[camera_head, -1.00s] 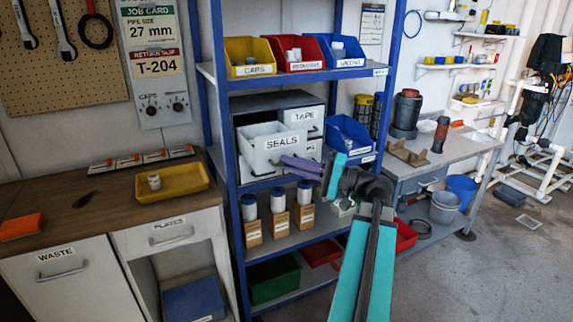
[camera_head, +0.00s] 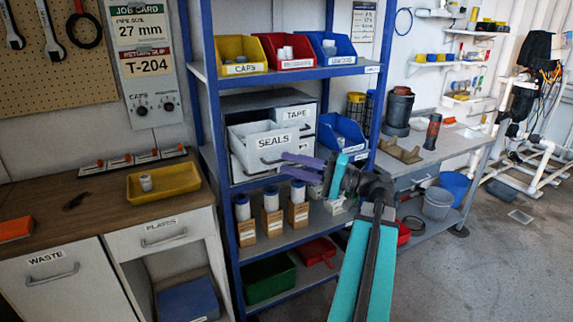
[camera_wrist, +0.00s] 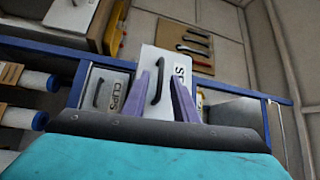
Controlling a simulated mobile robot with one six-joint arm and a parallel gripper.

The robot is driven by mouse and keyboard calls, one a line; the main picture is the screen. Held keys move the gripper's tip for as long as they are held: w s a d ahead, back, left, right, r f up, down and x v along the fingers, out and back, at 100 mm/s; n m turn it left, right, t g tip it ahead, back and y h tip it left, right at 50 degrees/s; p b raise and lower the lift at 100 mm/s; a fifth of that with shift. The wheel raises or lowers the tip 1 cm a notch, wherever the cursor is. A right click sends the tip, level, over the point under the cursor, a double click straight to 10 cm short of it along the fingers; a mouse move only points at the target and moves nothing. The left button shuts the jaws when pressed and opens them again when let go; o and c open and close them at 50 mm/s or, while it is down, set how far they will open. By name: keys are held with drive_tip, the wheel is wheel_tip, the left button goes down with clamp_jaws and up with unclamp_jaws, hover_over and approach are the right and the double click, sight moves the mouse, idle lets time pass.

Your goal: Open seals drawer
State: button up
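The seals drawer (camera_head: 248,149) is white, labelled SEALS, and stands pulled out of the drawer unit on the shelf rack, with its inside partly visible from above. Its dark handle (camera_head: 273,159) is on the front face. My gripper (camera_head: 282,163) has two purple fingers spread apart, just in front and to the right of the handle. In the wrist view the drawer front (camera_wrist: 163,62) faces me, and its handle (camera_wrist: 157,82) shows between the two open fingers (camera_wrist: 161,76), with gaps on both sides.
The tape drawer (camera_head: 295,115) is shut behind. Bottles in cardboard boxes (camera_head: 271,222) stand on the shelf below. A blue bin (camera_head: 341,133) sits right of the drawers. A wooden bench (camera_head: 90,203) with a yellow tray (camera_head: 163,182) is at left. Floor at right is mostly clear.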

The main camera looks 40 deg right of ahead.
drive_tip(key=b+v, duration=0.1)
drive_tip(key=v, duration=1)
drive_tip(key=shift+s, duration=0.3)
drive_tip(key=shift+d, duration=0.1)
drive_tip(key=w+a+f+g, duration=0.3)
drive_tip(key=w+a+f, duration=0.25)
drive_tip(key=f, duration=0.45)
drive_tip(key=w+a+f+g, duration=0.2)
drive_tip(key=w+a+f, duration=0.4)
drive_tip(key=f, duration=0.4)
drive_tip(key=w+a+f+g, duration=0.35)
drive_tip(key=a+f, duration=0.35)
drive_tip(key=f, duration=0.3)
drive_tip(key=s+a+f+n+g+h+p, duration=0.15)
drive_tip(key=s+a+f+g, duration=0.3)
drive_tip(key=a+f, duration=0.75)
drive_tip(key=s+a+f+n+g+h, duration=0.1)
drive_tip(key=s+a+f+n+g, duration=0.3)
drive_tip(key=a+f, duration=0.8)
drive_tip(key=s+a+f+n+g+h, duration=0.2)
drive_tip(key=s+f+n+g+h, duration=0.3)
drive_tip(key=s+f, duration=0.8)
drive_tip(key=shift+s+f+g+h, duration=0.3)
drive_tip(key=shift+s+h, duration=0.55)
drive_tip(key=shift+s, duration=0.35)
